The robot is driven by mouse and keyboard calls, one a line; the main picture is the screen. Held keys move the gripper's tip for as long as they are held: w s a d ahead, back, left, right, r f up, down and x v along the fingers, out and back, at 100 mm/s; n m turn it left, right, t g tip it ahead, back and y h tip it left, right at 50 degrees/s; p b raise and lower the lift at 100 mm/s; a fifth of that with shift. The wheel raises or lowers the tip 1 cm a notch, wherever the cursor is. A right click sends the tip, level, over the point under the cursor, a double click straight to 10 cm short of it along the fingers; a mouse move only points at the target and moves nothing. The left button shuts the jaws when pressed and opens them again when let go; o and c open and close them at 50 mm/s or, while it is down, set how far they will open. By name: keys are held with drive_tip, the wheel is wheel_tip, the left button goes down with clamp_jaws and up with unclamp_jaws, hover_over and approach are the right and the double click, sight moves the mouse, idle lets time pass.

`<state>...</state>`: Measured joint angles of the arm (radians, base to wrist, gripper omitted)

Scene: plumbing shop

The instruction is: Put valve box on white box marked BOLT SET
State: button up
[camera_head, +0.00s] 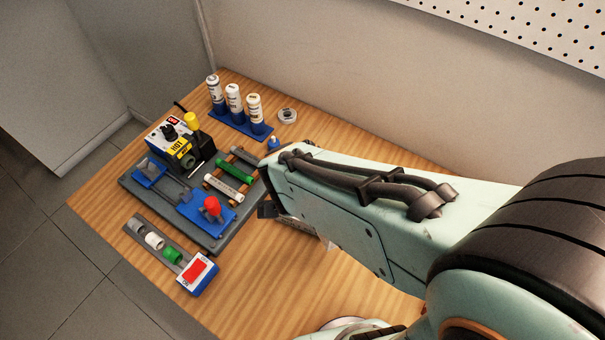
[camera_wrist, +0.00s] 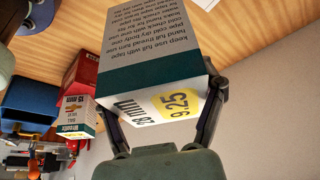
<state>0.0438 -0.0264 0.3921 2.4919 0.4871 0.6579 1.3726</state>
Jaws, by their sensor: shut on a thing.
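In the wrist view, my gripper (camera_wrist: 160,112) is shut on a grey, white and teal carton (camera_wrist: 150,45). The carton shows printed lines, "28 mm" and a yellow "9.25" label; I take it as the valve box. One dark finger lies on each side of it. A smaller carton (camera_wrist: 75,116) in similar colours, marked "15 mm", stands apart at the left. In the head view my arm hides the held carton and most of the gripper. I cannot make out a white box marked BOLT SET; a white corner (camera_wrist: 206,4) at the wrist view's top edge is unidentified.
The wooden table (camera_head: 250,295) carries a grey fixture board (camera_head: 215,243) with blue, red and yellow fittings. Several white tubes (camera_head: 234,98) stand in a blue rack behind it. A red box (camera_wrist: 85,70) and blue bin (camera_wrist: 28,98) show in the wrist view.

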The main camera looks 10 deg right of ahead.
drive_tip(key=shift+n, duration=0.3)
drive_tip(key=s+r, duration=0.1)
drive_tip(key=s+a+r, duration=0.1)
drive_tip(key=s, duration=0.1)
drive_tip(key=shift+s+a+r, duration=0.1)
drive_tip(key=shift+s+r, duration=0.05)
drive_tip(key=shift+s, duration=0.05)
drive_tip(key=shift+a+r+n+t, duration=0.3)
drive_tip(key=shift+a+r+n, duration=0.1)
drive_tip(key=shift+a+r, duration=0.25)
drive_tip(key=shift+w+a, duration=0.1)
drive_tip(key=shift+w, duration=0.25)
drive_tip(key=shift+w+a+f, duration=0.1)
drive_tip(key=shift+w+f, duration=3.1)
drive_tip(key=shift+w, duration=0.15)
drive_tip(key=shift+w+f, duration=3.15)
drive_tip(key=shift+w, duration=0.2)
drive_tip(key=shift+f, duration=0.15)
drive_tip(key=o, duration=1.2)
